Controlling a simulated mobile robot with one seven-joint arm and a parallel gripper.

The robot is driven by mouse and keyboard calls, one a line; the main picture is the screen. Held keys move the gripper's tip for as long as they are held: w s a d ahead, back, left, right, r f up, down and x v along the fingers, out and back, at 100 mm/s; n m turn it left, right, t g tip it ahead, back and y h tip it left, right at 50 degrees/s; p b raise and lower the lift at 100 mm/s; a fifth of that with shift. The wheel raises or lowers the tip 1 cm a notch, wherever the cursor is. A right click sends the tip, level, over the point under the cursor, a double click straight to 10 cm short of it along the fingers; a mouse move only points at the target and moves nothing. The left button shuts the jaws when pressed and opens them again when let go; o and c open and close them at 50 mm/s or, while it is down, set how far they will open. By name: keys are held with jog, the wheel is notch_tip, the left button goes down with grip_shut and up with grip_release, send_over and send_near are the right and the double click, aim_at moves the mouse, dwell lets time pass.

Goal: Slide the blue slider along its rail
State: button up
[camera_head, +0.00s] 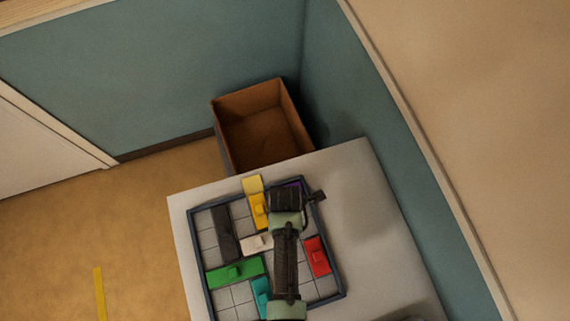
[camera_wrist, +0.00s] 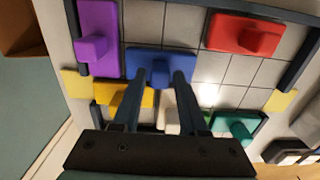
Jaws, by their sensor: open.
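The blue slider (camera_wrist: 162,60) lies on the gridded board in the wrist view, between the purple and red pieces. It has a raised knob on its near side. My gripper (camera_wrist: 161,76) is open, with one finger on each side of the knob; whether either finger touches it I cannot tell. In the head view my gripper (camera_head: 288,199) is over the far right part of the board (camera_head: 220,201) and hides the blue slider.
Around it are a purple piece (camera_wrist: 97,38), a red piece (camera_wrist: 246,36), a yellow piece (camera_wrist: 124,95), a white piece (camera_head: 256,243) and a teal piece (camera_wrist: 241,125). Green (camera_head: 235,271) and black (camera_head: 224,233) pieces lie left. A cardboard box (camera_head: 262,135) stands behind the table (camera_head: 364,205).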

jog(key=shift+f, duration=0.5)
jog(key=shift+r, duration=0.15)
grip_shut()
